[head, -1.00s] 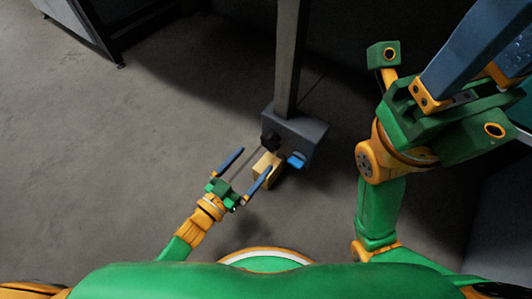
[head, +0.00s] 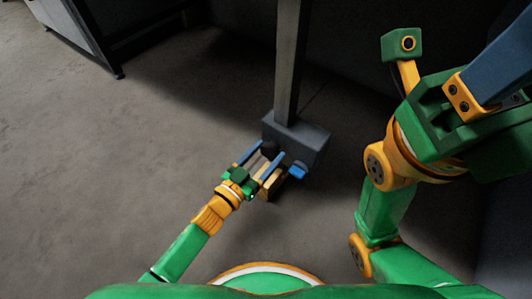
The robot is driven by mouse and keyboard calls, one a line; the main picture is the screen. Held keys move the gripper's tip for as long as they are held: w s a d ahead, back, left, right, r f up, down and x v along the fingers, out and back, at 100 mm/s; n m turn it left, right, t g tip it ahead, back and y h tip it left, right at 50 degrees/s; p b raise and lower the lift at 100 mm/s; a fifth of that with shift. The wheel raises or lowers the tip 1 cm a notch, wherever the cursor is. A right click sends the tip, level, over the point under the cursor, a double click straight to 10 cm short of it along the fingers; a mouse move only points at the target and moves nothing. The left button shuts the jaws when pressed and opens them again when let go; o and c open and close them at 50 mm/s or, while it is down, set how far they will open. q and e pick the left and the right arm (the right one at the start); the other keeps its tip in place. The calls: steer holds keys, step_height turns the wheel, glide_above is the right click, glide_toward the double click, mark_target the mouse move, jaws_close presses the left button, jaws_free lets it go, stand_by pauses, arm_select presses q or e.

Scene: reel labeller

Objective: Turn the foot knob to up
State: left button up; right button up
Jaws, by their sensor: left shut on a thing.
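The dark foot knob (head: 270,147) sits on the near left face of the grey foot block (head: 309,136) at the bottom of a post. My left gripper (head: 266,155) reaches in from the lower left, with its two blue fingers on either side of the knob. It is shut on the knob, and the fingers and shadow partly hide it. The knob's pointer or marking is too small to read. My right gripper (head: 498,70) is large and close at the upper right, cut by the frame edge; its opening does not show clearly.
A blue pedal-like part (head: 298,171) sticks out to the right of the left gripper. A yellowish block (head: 271,187) is close beside the right finger. The grey post (head: 291,60) rises from the foot block. The floor to the left is clear; dark furniture stands at the upper left.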

arm_select(q)
steer(key=m, duration=0.3)
steer(key=shift+p, duration=0.4)
steer(key=m, duration=0.2)
steer(key=shift+s+d+m, duration=0.1)
steer(key=shift+m, duration=0.3)
steer(key=m, duration=0.4)
steer(key=shift+f+m, duration=0.15)
steer(key=shift+m, duration=0.85)
